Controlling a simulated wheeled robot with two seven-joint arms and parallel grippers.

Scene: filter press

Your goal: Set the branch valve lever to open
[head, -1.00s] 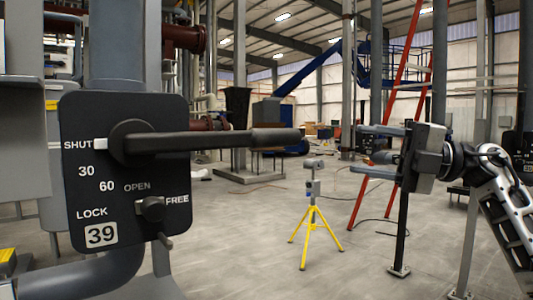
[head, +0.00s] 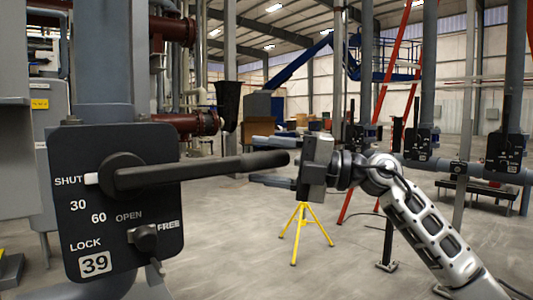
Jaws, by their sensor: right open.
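The branch valve lever (head: 195,171) is a dark bar lying nearly level, with a thick grip (head: 262,161) at its right end. Its hub (head: 122,174) sits on a black plate (head: 80,150) numbered 39, and a white pointer (head: 91,179) is at SHUT. OPEN is printed below the hub. A small lock knob (head: 144,237) sits by the word FREE. My left gripper is not in view.
A yellow tripod (head: 303,215) stands on the floor behind my right gripper. More black valve plates (head: 417,144) sit on pipework at the right. A grey pipe (head: 103,65) rises behind the plate. The floor between is mostly clear.

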